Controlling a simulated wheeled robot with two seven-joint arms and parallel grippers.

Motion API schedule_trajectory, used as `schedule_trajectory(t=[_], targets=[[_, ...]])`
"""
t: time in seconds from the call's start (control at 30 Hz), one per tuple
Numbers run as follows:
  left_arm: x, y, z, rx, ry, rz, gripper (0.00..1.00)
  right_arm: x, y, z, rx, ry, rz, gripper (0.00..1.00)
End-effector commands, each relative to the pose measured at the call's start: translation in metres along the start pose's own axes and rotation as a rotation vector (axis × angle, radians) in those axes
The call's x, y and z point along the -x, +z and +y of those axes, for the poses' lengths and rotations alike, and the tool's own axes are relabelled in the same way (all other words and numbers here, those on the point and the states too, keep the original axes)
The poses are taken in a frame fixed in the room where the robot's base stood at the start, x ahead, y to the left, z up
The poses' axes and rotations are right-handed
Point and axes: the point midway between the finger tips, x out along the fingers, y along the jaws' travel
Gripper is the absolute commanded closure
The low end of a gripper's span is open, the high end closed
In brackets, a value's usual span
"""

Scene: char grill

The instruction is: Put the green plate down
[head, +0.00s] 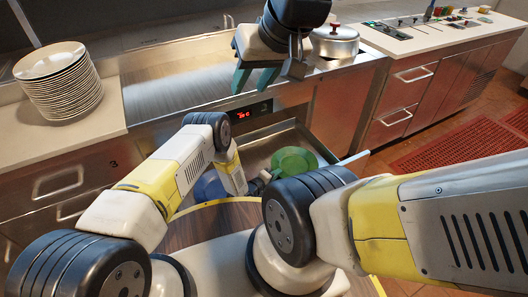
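The green plate (295,160) shows low in the middle of the head view, over the open metal drawer (262,146) below the counter. Its near side is partly hidden by my arm. My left gripper (262,182) is at the plate's left near edge, small and dark. I cannot tell whether its fingers are closed on the rim or only beside it, nor whether the plate rests on the drawer's bottom. My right gripper (255,78) is higher up, in front of the steel counter, with its teal fingers apart and nothing visible between them.
A stack of white plates (60,82) stands on the left counter. A lidded pot (334,42) stands right of my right gripper. A blue round thing (209,188) is partly hidden behind my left arm. Red mats (455,150) lie on the floor at right. The steel worktop (175,85) is clear.

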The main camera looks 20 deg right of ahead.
Motion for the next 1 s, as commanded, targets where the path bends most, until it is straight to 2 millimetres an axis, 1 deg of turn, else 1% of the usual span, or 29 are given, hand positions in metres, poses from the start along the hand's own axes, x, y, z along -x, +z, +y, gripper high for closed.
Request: schedule_trajectory(t=[0.2, 0.33, 0.37, 0.4, 0.67, 0.73, 0.87, 1.0], targets=[[-0.001, 0.001, -0.002, 0.0, -0.005, -0.001, 1.0, 0.0, 0.0, 0.0, 0.0, 0.0, 0.0, 0.62], [-0.002, 0.0, 0.001, -0.001, -0.004, -0.001, 1.0, 0.0, 0.0, 0.0, 0.0, 0.0, 0.0, 0.62], [-0.001, 0.0, 0.002, -0.001, -0.001, 0.0, 0.9, 0.0, 0.0, 0.0, 0.0, 0.0, 0.0, 0.62], [-0.001, 0.0, 0.002, -0.001, -0.001, 0.0, 0.87, 0.0, 0.0, 0.0, 0.0, 0.0, 0.0, 0.62], [-0.001, 0.0, 0.002, 0.0, -0.001, 0.0, 0.87, 0.0, 0.0, 0.0, 0.0, 0.0, 0.0, 0.62], [0.0, 0.001, -0.001, 0.0, -0.001, -0.001, 0.87, 0.0, 0.0, 0.0, 0.0, 0.0, 0.0, 0.62], [0.014, 0.0, 0.001, 0.0, 0.002, 0.001, 0.87, 0.0, 0.0, 0.0, 0.0, 0.0, 0.0, 0.62], [0.039, 0.0, 0.0, 0.0, 0.002, 0.001, 0.87, 0.0, 0.0, 0.0, 0.0, 0.0, 0.0, 0.62]])
